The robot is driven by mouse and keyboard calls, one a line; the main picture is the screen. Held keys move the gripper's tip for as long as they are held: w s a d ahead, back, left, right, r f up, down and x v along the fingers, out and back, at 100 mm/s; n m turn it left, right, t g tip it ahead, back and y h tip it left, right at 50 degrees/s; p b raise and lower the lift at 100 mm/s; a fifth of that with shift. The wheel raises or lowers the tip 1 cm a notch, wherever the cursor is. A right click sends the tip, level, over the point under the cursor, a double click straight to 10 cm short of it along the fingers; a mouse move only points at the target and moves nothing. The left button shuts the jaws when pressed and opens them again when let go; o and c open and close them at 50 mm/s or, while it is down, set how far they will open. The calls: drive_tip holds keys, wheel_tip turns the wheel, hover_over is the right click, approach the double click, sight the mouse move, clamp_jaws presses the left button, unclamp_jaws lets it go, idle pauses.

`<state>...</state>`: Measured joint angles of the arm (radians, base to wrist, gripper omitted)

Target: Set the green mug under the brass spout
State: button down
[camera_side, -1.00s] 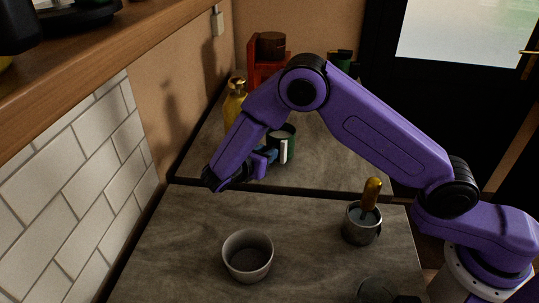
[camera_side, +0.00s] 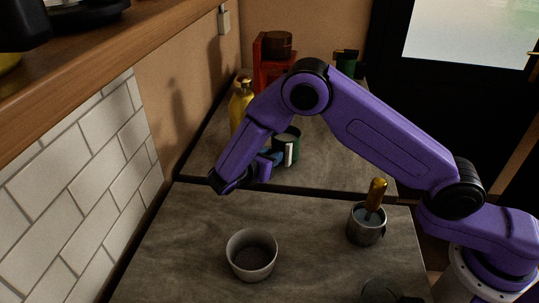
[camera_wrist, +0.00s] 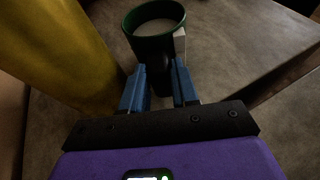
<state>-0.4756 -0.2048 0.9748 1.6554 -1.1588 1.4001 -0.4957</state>
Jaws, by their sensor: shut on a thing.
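Whether the mug's base touches the surface is unclear. A red stand with a dark brown top (camera_side: 268,66) is at the back. I cannot make out a brass spout for certain.
A yellow bottle (camera_side: 238,104) is close beside my gripper, at left in the wrist view (camera_wrist: 58,48). A grey bowl (camera_side: 252,270) and a metal cup with a gold-handled tool (camera_side: 366,228) stand on the near slab. A dark green object (camera_side: 347,65) is at the back right.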

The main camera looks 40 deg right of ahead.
drive_tip(key=shift+f, duration=0.25)
drive_tip(key=c, duration=0.8)
unclamp_jaws()
drive_tip(key=shift+a, duration=0.1)
drive_tip(key=v, duration=1.7)
drive_tip(key=shift+s+a, duration=0.1)
